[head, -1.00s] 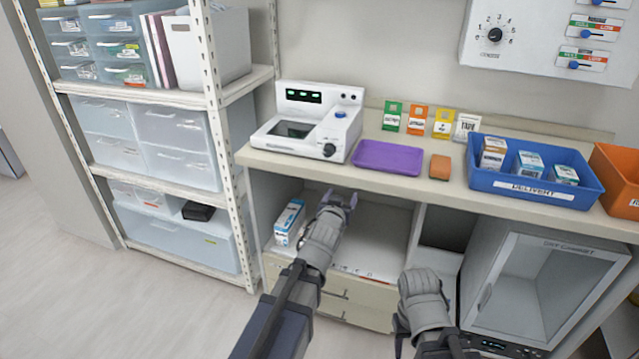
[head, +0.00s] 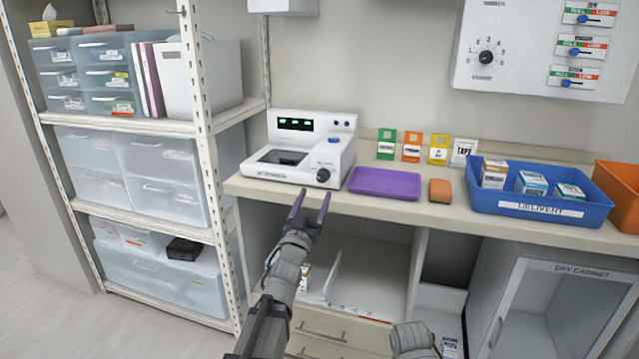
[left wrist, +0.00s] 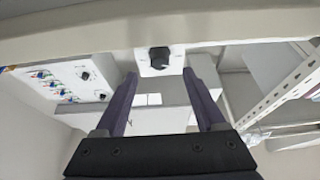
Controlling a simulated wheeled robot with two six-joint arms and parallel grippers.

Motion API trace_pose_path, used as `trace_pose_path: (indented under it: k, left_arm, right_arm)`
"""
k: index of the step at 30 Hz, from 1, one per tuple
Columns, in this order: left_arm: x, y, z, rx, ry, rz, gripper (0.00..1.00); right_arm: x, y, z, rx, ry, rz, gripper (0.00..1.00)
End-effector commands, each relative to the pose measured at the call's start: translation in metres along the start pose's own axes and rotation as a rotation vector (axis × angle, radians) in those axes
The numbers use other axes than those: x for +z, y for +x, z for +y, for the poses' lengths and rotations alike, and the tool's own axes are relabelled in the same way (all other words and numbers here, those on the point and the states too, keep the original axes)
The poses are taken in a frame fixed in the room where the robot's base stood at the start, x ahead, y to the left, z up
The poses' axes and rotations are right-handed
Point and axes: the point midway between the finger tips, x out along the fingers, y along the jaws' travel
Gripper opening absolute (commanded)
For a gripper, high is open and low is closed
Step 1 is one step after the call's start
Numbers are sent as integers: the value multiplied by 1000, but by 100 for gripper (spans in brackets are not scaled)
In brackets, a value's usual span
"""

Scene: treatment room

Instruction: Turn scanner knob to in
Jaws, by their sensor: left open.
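The scanner (head: 312,148) is a white box with a green-lit display, standing on the counter. A dark, blue-tinged knob (head: 323,175) is on its front face at the lower right. In the left wrist view a dark knob (left wrist: 159,55) on a white face shows between the fingers, beyond their tips. The knob's setting and labels are too small to read. My left gripper (head: 311,194) is open and empty, in front of the counter edge, below the knob and apart from it. Only a grey part of my right arm shows at the bottom; its fingers are out of view.
The counter (head: 410,203) holds a purple tray (head: 385,183), an orange block (head: 440,190) and a blue bin (head: 540,213). Its front edge lies close to my left gripper. A shelf rack (head: 120,125) stands on the left. An open compartment is below the counter.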

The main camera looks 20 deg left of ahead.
Motion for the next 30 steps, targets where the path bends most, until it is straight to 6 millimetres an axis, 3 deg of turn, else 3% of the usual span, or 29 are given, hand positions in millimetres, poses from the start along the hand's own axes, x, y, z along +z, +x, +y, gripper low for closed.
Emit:
trace_pose_path:
  k: [1,9,19,30]
  left_arm:
    - [-2,12,0,0,-1,0,72]
    - [-1,52,0,0,0,-1,72]
    - [0,56,0,0,-1,-1,72]
    - [0,56,0,0,0,-1,31]
  right_arm:
    - [0,-6,0,-1,0,0,50]
    - [1,-21,1,-4,1,0,50]
    - [1,-21,1,-4,1,0,50]
    - [1,-21,1,-4,1,0,50]
